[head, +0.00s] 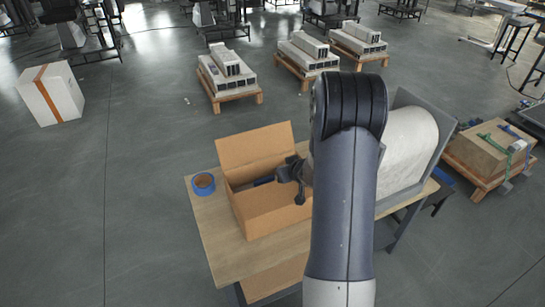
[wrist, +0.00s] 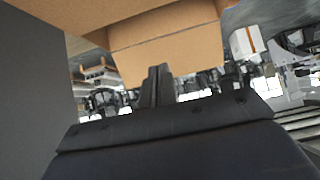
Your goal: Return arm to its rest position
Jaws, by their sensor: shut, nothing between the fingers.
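My gripper (head: 291,173) is at the right side of an open cardboard box (head: 270,220) in the head view, in front of the box's right edge as seen from here. My arm rises from the bottom of the picture and hides part of the table and the space right of the box. In the wrist view my gripper's fingers (wrist: 157,86) are together with nothing between them. The cardboard box (wrist: 165,42) fills the top of that view, beyond the fingers. A dark blue item (head: 263,181) shows partly inside the box.
The box stands on a wooden table (head: 215,240). A roll of blue tape (head: 203,183) lies left of it. A large pale rounded object (head: 405,145) in a grey frame stands right of my arm. Pallets with blocks (head: 228,75) and a white box (head: 52,95) stand on the floor.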

